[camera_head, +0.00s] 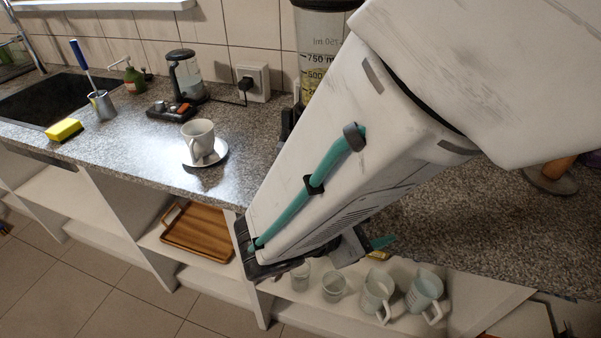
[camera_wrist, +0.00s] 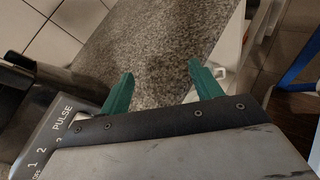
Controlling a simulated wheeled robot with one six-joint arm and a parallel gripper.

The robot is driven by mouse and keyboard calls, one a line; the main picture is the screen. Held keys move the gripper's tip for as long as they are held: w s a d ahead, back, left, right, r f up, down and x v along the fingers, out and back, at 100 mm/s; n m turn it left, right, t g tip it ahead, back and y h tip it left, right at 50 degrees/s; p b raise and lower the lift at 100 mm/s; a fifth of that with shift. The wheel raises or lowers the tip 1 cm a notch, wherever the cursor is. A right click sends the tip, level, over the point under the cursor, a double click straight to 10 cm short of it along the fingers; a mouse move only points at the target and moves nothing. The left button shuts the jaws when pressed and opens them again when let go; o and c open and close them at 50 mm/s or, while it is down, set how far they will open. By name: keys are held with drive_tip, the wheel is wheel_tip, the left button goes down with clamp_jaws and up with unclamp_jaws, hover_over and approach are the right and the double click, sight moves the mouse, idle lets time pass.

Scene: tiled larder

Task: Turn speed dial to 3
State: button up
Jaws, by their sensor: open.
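A blender jar (camera_head: 322,48) with volume marks stands at the back of the counter in the head view, mostly hidden behind my arm. In the wrist view, part of its control panel (camera_wrist: 46,143) shows at the lower left, with "PULSE", "2" and "1" printed on it; further marks are cut off. The speed dial itself is not visible in either view. My gripper (camera_wrist: 160,70) is open, with its two teal fingers apart and only speckled counter seen between them. The panel lies left of the fingers in the wrist view. No contact shows.
A wooden tray (camera_head: 198,232), glasses (camera_head: 333,287) and mugs (camera_head: 377,292) occupy shelves below the counter.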

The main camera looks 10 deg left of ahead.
drive_tip(key=a+f+n+t+y, duration=0.2)
drive_tip(key=a+n+t+y, duration=0.85)
drive_tip(key=a, duration=0.75)
drive_tip(key=shift+n+g+h, duration=0.65)
drive_tip(key=shift+g+h, duration=0.3)
drive_tip(key=w, duration=0.8)
drive_tip(key=shift+d+r, duration=0.25)
drive_tip(key=shift+d, duration=0.15)
drive_tip(key=shift+c, duration=0.3)
drive_tip(key=c, duration=0.9)
